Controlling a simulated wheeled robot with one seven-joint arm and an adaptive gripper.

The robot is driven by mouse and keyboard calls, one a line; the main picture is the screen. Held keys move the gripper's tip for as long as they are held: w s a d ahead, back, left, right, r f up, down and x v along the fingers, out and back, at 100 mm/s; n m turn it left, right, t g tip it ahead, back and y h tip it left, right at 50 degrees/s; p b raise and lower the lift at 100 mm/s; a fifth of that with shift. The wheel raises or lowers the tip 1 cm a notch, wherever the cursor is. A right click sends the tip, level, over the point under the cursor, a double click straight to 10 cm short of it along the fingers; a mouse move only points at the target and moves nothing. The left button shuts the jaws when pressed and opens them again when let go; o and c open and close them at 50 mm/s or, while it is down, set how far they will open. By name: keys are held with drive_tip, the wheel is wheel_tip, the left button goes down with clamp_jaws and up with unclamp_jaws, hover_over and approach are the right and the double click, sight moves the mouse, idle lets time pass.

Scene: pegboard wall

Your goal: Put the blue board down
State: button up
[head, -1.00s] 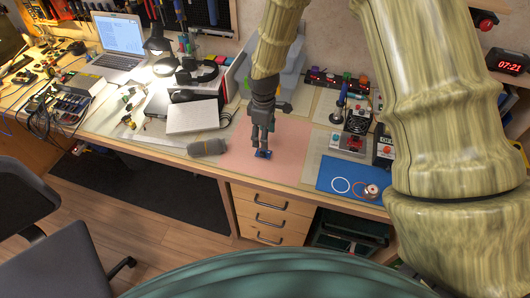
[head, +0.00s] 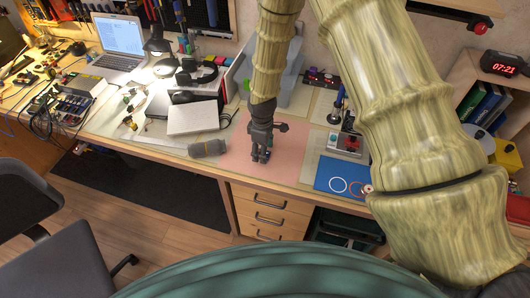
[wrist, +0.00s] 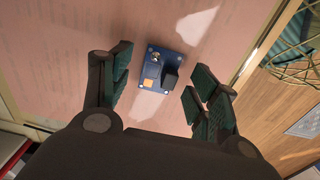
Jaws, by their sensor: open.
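The blue board (wrist: 163,70) is a small blue circuit board with a black block, a metal part and an orange patch. In the wrist view it lies on the pink mat (wrist: 60,60), between and just beyond my fingertips. My gripper (wrist: 158,78) is open, with a gap between each finger and the board. In the head view my gripper (head: 260,157) points down over the pink mat (head: 290,150) and hides most of the board.
A grey roll (head: 208,147) lies left of the mat. A blue mat (head: 342,176) with rings lies to the right, near a device with a red top (head: 349,144). The bench's front edge is close.

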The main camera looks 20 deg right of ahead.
drive_tip(key=shift+f, duration=0.2)
drive_tip(key=shift+c, duration=0.4)
drive_tip(key=c, duration=1)
drive_tip(key=shift+o, duration=0.2)
drive_tip(key=shift+r, duration=0.1)
